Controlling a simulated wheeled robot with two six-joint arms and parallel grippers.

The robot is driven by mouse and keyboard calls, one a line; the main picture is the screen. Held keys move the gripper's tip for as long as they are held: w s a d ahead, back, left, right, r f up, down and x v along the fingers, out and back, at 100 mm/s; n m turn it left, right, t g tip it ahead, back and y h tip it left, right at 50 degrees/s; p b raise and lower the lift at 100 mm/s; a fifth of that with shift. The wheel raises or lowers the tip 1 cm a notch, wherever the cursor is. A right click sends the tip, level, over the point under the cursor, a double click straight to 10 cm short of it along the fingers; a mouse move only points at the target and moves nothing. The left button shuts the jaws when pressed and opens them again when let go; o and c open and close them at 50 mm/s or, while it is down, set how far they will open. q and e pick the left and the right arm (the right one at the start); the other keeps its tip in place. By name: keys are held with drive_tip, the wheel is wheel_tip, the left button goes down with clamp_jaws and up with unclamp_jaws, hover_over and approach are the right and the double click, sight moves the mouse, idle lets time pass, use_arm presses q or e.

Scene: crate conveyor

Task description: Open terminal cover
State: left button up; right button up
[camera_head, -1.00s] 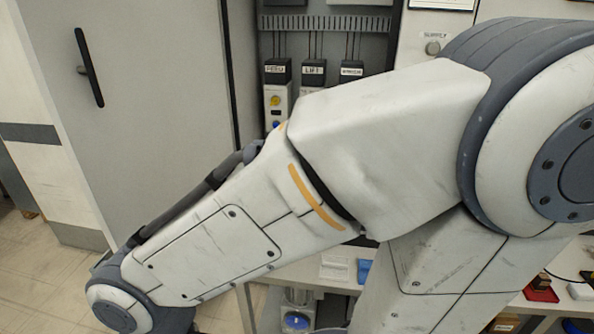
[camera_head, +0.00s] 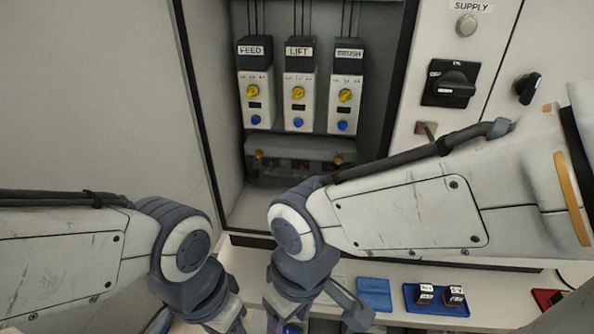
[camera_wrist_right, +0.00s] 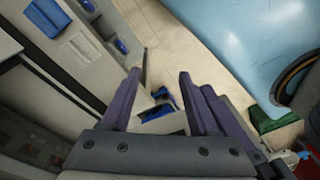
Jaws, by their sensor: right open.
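A grey, see-through terminal cover (camera_head: 292,158) with two yellow knobs sits low in the open cabinet, below the drive modules. It looks closed, and dim parts show through it. My right forearm and wrist pass in front of its lower right side. My right gripper points down below the cabinet, mostly cut off in the head view. In the right wrist view its fingers (camera_wrist_right: 158,85) are apart and empty, above the floor. My left gripper (camera_head: 228,318) is at the bottom edge of the head view, left of the right one. Its fingertips are cut off.
FEED (camera_head: 256,95), LIFT (camera_head: 299,95) and BRUSH (camera_head: 345,97) modules stand above the cover. A SUPPLY panel with a black rotary switch (camera_head: 451,88) is at right. A shelf below holds a blue pad (camera_head: 374,293) and a blue tray (camera_head: 420,305). The cabinet door (camera_head: 90,95) stands at left.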

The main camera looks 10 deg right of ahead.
drive_tip(key=w+a+f+m+t+y, duration=0.25)
drive_tip(key=w+a+m, duration=0.3)
drive_tip(key=w, duration=0.65)
drive_tip(key=m+t+h+b, duration=0.1)
drive_tip(key=m+t+h, duration=0.2)
drive_tip(key=m+t, duration=1.4)
approach(255, 177)
use_arm(q)
drive_tip(key=shift+w+d+r+p, duration=0.35)
drive_tip(key=shift+w+r+p, duration=0.1)
drive_tip(key=shift+p, duration=0.45)
use_arm(e)
drive_tip(key=shift+m+g, duration=0.85)
drive_tip(key=shift+m, duration=0.1)
drive_tip(key=w, duration=0.2)
drive_tip(key=w+r, duration=0.1)
drive_tip(key=w, duration=0.5)
drive_tip(key=shift+a+r, duration=0.1)
drive_tip(key=shift+r, duration=0.2)
clamp_jaws()
